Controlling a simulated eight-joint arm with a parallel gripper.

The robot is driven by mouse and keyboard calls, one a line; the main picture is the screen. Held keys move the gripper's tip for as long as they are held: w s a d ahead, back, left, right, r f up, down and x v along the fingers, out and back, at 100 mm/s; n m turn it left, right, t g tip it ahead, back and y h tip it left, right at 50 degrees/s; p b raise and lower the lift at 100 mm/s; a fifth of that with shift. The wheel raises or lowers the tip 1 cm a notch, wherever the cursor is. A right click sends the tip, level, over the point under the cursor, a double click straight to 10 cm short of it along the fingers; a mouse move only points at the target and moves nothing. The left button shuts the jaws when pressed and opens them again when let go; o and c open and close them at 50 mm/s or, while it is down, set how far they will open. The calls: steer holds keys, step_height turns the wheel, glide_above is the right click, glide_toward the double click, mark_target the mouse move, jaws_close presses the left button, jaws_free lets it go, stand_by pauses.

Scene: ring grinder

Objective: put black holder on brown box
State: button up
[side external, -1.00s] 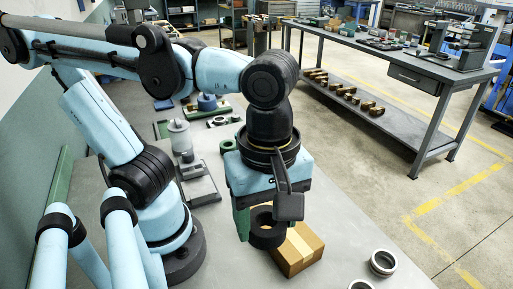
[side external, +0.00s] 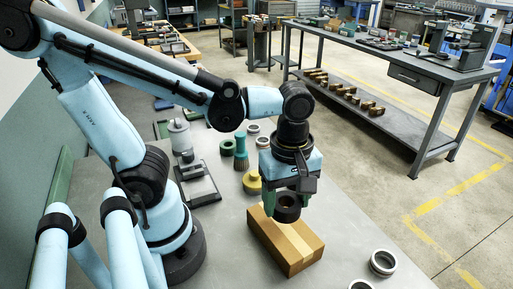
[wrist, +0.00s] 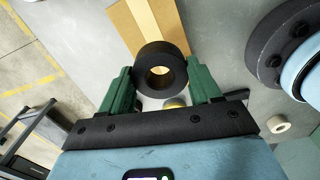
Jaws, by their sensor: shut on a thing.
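The black holder (side external: 287,206) is a thick black ring. My gripper (side external: 287,200) is shut on it, with the green fingers at its two sides; the wrist view shows the holder (wrist: 160,69) between the fingertips (wrist: 158,82). The brown box (side external: 287,243) is a cardboard carton with a pale tape strip, lying on the grey table. In the side view the holder appears over the box's far end. In the wrist view the box (wrist: 127,27) shows behind the holder. Whether the holder touches the box is unclear.
Metal rings (side external: 383,262) lie at the table's front right. A yellow part (side external: 252,182), a green part (side external: 241,152) and a grey fixture (side external: 196,180) stand left of and behind the box. The table (side external: 228,240) is bare left of the box.

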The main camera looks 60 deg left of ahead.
mark_target(285, 213)
steer(key=shift+f, duration=2)
steer(key=shift+f, duration=0.15)
steer(key=o, duration=1.1)
